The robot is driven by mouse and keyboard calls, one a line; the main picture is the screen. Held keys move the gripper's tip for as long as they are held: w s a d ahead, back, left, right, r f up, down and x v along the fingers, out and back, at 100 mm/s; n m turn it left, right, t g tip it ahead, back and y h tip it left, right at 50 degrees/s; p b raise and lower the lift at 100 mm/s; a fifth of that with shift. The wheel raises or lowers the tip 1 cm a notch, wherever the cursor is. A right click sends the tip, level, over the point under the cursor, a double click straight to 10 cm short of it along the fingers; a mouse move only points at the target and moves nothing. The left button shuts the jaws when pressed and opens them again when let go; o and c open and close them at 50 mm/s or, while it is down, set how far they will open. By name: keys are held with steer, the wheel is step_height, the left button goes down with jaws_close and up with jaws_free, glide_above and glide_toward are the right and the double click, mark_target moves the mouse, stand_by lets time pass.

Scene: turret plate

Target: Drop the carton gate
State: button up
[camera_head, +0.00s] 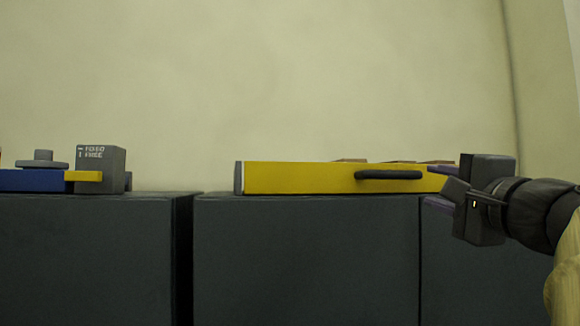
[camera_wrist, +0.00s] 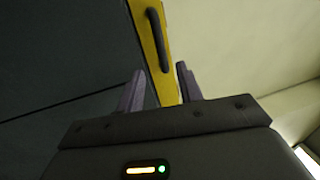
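A yellow gate panel (camera_head: 300,177) stands upright along the front of the dark counter top. It carries a dark bar handle (camera_head: 388,175) right of its middle. My gripper (camera_head: 436,186) is at the panel's right end, to the right of the handle. In the wrist view my gripper (camera_wrist: 162,84) has its two purple-grey fingers apart, with the yellow panel (camera_wrist: 166,84) showing in the gap and the handle (camera_wrist: 157,38) ahead of the fingertips. I cannot tell whether a finger touches the panel. Brown carton tops (camera_head: 400,161) show just above the panel; the rest is hidden.
Dark cabinets (camera_head: 300,260) stand below, with a gap between the left one (camera_head: 85,260) and the middle one. On the left cabinet are a grey box with lettering (camera_head: 100,168), a yellow bar and a blue piece (camera_head: 32,181). The wall behind is bare.

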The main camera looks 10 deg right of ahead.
mark_target(396, 176)
steer(key=w+p, duration=0.2)
steer(key=w, duration=0.2)
steer(key=w+r+p, duration=0.1)
steer(key=w+p, duration=0.1)
steer(key=w, duration=0.2)
steer(key=w+r+p, duration=0.1)
steer(key=w+p, duration=0.1)
steer(key=w, duration=0.2)
steer(key=shift+w+a+r, duration=0.15)
steer(key=shift+r, duration=0.1)
steer(key=shift+w+p, duration=0.35)
steer(key=shift+w, duration=0.3)
steer(key=shift+a, duration=0.1)
jaws_close()
